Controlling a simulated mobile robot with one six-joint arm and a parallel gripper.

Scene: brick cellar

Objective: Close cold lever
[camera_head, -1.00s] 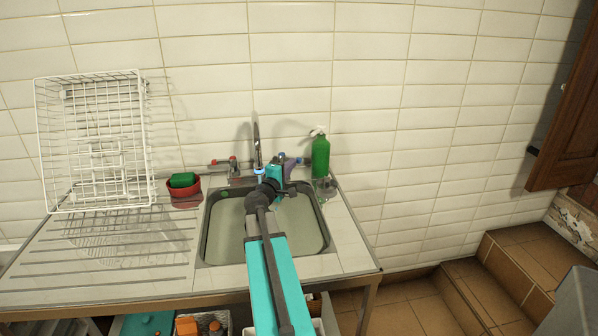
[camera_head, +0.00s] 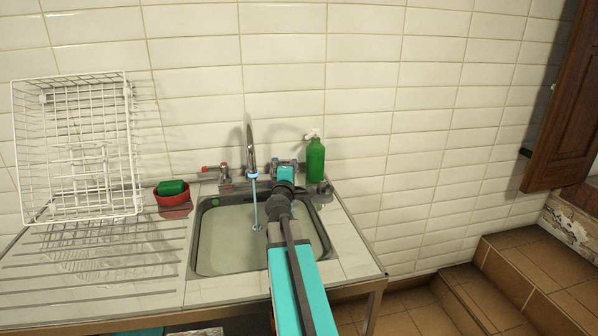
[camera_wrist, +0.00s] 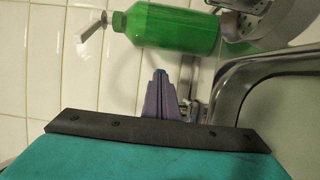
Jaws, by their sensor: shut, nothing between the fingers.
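The tap spout (camera_head: 250,145) curves up at the back of the sink (camera_head: 215,235), and a thin blue stream of water (camera_head: 255,205) falls from it toward the drain. The blue-marked cold lever (camera_head: 276,162) is right of the spout and partly hidden by my arm. The red-marked lever (camera_head: 214,168) is to the left.
A red bowl (camera_head: 173,198) with a green sponge (camera_head: 171,187) and a white wire rack (camera_head: 80,150) are on the left. The tiled wall (camera_head: 420,120) is close behind.

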